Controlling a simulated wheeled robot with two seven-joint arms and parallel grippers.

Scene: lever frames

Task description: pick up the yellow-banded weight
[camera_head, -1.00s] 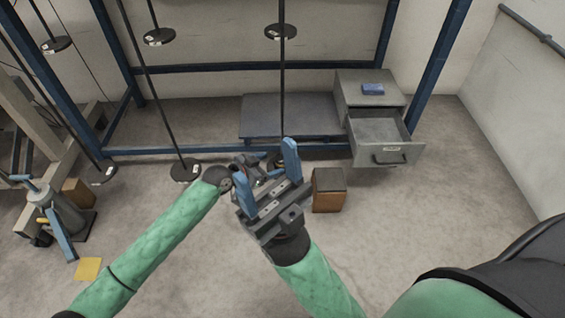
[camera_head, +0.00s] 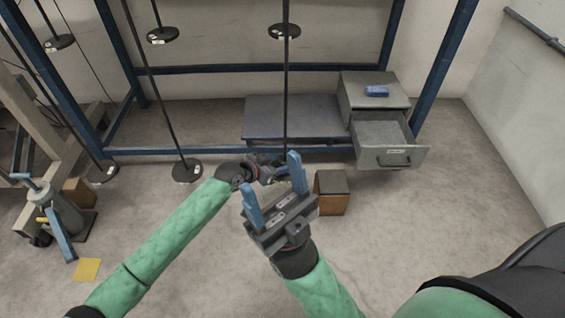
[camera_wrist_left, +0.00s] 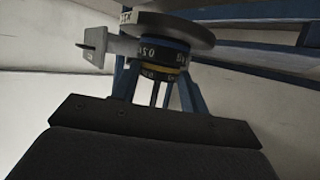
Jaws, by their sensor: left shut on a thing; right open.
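In the left wrist view a dark weight with a yellow band (camera_wrist_left: 162,72) sits between the blue fingers of my left gripper (camera_wrist_left: 158,88), which is shut on it. Directly above it is a dark weight with a blue band (camera_wrist_left: 158,47), under a round grey plate (camera_wrist_left: 170,27). In the head view my left gripper (camera_head: 268,167) is at the lower end of the middle hanging rod; the weight is too small and hidden there to make out. My right gripper (camera_head: 273,183) is open and empty, in front of my left gripper and partly overlapping it in the picture.
A brown box with a dark top (camera_head: 332,192) stands on the floor just right of my grippers. A grey cabinet has an open drawer (camera_head: 385,140) and a blue object (camera_head: 377,91) on top. More rods with discs (camera_head: 187,171) hang at the left. A blue frame (camera_head: 240,69) stands behind.

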